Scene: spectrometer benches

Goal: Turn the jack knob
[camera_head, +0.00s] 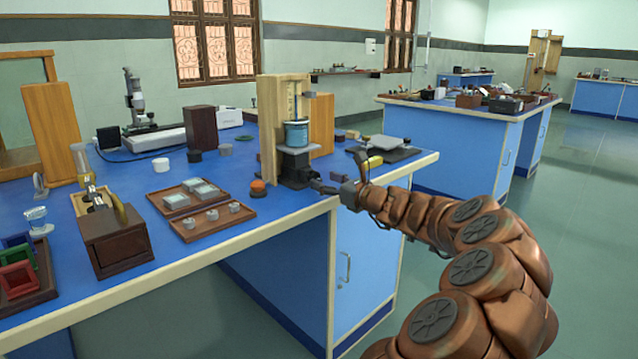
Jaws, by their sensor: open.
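A small dark jack (293,166) stands near the front edge of the blue bench, at the foot of a wooden upright frame (268,130). A blue cylindrical vessel (296,134) sits on the jack's top plate. My gripper (318,185) reaches in from the right, low at the jack's right front side. It is open, with its fingers pointing at the jack.
An orange-topped round piece (258,188) stands just left of the jack. A brown tray (213,222) with small metal pieces lies further left. A dark board (388,155) with a light block and a yellow-handled tool (371,162) lie right, behind my wrist. The aisle at right is clear.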

